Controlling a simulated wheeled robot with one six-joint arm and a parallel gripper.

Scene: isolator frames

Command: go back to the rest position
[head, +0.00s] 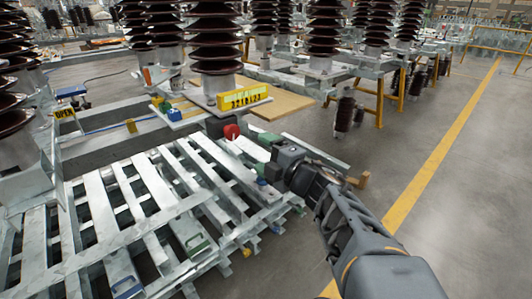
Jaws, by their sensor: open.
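My arm reaches in from the lower right of the head view. My gripper (268,172) is at its far end, over the right edge of the galvanized slatted frame (150,205). The jaws are open; the small dark fingertips are hard to make out, and I see nothing held. A red round part (231,131) is a little left of and beyond the gripper, apart from it. A green part (268,140) is just behind the gripper, partly hidden by it.
Brown ribbed isolators (215,45) stand on the frames behind. A yellow numbered plate (243,97) is on the nearest one. A green handle (198,246) and a blue handle (127,288) are on the slats. Clear floor (470,190) lies to the right.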

